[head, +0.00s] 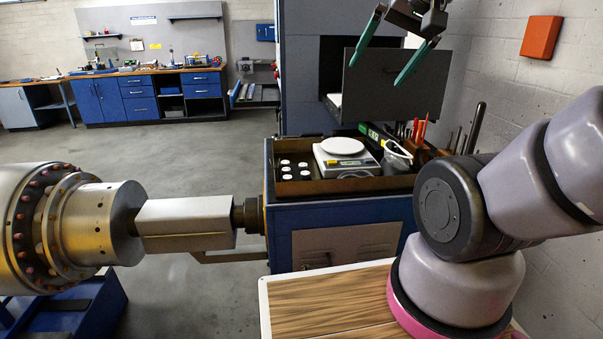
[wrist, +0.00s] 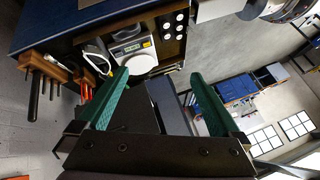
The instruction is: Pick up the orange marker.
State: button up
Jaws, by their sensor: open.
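Slim red-orange upright items (head: 420,130) stand at the right end of the cabinet top, by the wooden tool holder. They also show in the wrist view (wrist: 87,92) at the left. I cannot tell whether one of them is the orange marker. My gripper (head: 373,75) is open and empty, with green fingers spread wide. It hangs high above the cabinet, well apart from the items. In the wrist view the fingers (wrist: 159,75) frame the cabinet top from a distance.
A shallow brown tray (head: 310,187) on the blue cabinet holds a scale (head: 347,165) with a white pan and several white discs (head: 286,170). A wooden holder (wrist: 48,66) with dark rods stands beside it. A grey panel (head: 395,82) rises behind. A large metal rotor (head: 85,220) lies left.

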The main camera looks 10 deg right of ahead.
aim_at(418, 136)
jog(key=i+j+z, duration=0.1)
jog(key=j+z, duration=0.25)
jog(key=j, duration=0.15)
jog(key=j+z, duration=0.45)
jog(key=z, duration=1.55)
